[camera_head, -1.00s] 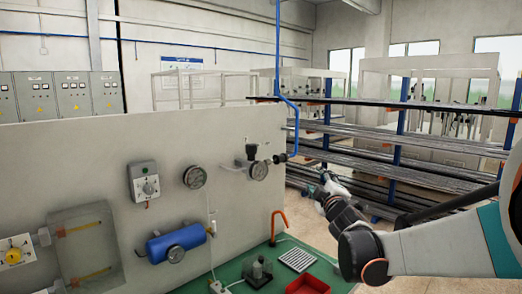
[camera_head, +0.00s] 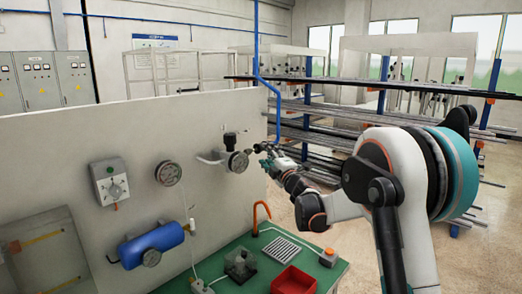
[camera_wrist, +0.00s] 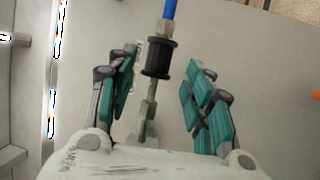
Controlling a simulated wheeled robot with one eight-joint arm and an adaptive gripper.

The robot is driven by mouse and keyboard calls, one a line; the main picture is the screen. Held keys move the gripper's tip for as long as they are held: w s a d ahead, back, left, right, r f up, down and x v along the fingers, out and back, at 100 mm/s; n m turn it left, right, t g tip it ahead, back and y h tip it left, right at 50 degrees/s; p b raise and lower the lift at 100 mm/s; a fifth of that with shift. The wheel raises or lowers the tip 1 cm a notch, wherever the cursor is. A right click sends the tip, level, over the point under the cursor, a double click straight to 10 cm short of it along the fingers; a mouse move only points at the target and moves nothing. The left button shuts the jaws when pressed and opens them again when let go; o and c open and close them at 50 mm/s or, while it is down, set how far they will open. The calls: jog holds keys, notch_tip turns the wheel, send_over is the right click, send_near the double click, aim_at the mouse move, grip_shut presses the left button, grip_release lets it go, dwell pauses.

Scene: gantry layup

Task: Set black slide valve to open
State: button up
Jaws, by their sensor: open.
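The black slide valve (camera_wrist: 159,58) is a dark ribbed sleeve on a metal fitting, with a blue hose running from its far end in the wrist view. My gripper (camera_wrist: 160,85) is open, with teal-padded fingers on either side of the sleeve and a visible gap on both sides. In the head view my gripper (camera_head: 268,158) is at the panel's right edge, just right of a round gauge. It hides most of the valve there. I cannot tell the sleeve's slide position.
The pale panel carries a gauge with a black knob (camera_head: 236,161), another gauge (camera_head: 168,173), a switch box (camera_head: 111,181) and a blue cylinder (camera_head: 152,244). Below is a green bench with an orange hooked spout (camera_head: 262,214) and red tray (camera_head: 294,281). Pipe racks stand behind.

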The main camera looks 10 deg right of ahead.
aim_at(263, 149)
jog(key=x, duration=0.6)
jog(key=shift+w+a+r+b, duration=0.1)
jog(key=shift+w+r+b, duration=0.05)
jog(key=shift+w+b, duration=0.2)
